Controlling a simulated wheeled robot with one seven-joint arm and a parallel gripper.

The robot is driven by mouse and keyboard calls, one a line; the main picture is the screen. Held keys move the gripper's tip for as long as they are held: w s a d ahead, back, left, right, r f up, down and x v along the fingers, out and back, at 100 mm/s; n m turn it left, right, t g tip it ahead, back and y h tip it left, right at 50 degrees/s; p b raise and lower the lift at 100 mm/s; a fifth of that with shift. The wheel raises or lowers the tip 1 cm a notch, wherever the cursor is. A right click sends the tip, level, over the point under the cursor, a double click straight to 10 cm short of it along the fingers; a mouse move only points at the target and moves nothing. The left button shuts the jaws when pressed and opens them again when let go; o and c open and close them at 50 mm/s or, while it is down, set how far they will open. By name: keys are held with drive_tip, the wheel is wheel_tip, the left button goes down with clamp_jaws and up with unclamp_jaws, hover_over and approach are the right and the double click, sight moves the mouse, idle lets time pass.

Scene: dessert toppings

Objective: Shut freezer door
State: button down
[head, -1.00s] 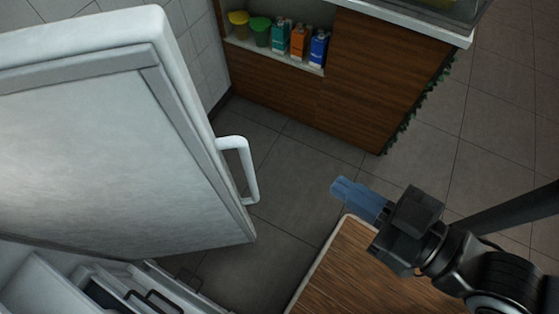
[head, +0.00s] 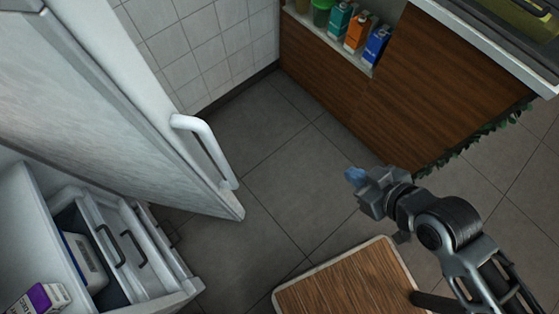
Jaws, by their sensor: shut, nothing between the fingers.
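The freezer door (head: 110,110) is white and stands open at the left of the head view. Its white bar handle (head: 206,150) is on the near face edge, toward the middle. The open freezer body (head: 30,200) shows at the lower left, with a pulled-out-looking drawer (head: 135,255). My gripper (head: 355,177), with blue fingertips, is at the right of the handle, apart from it, over the floor. It is shut and empty.
A wooden-topped surface (head: 350,285) lies below my arm. A wood-panelled counter (head: 400,100) with several cartons on its shelf stands at the back right. A purple-and-white box (head: 40,299) sits in the freezer. Tiled floor between door and counter is clear.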

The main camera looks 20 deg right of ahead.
drive_tip(key=w+a+f+n+g+y+b, duration=0.1)
drive_tip(key=w+a+f+g+y+b, duration=0.15)
drive_tip(key=w, duration=0.35)
drive_tip(key=w+a+f+n+g+y+b, duration=0.1)
drive_tip(key=w+a+f+n+g, duration=0.15)
drive_tip(key=w, duration=0.35)
drive_tip(key=w+a+r+n+g+y+b, duration=0.2)
drive_tip(key=w+a+r+n+g+y, duration=0.15)
drive_tip(key=w+a+r, duration=0.3)
drive_tip(key=s+a+f, duration=0.3)
drive_tip(key=a+f, duration=0.5)
drive_tip(key=a, duration=0.1)
drive_tip(key=shift+s+a+f+g+h, duration=0.2)
drive_tip(key=shift+s+g+h, duration=0.2)
drive_tip(key=shift+g, duration=0.05)
drive_tip(key=shift+p, duration=0.3)
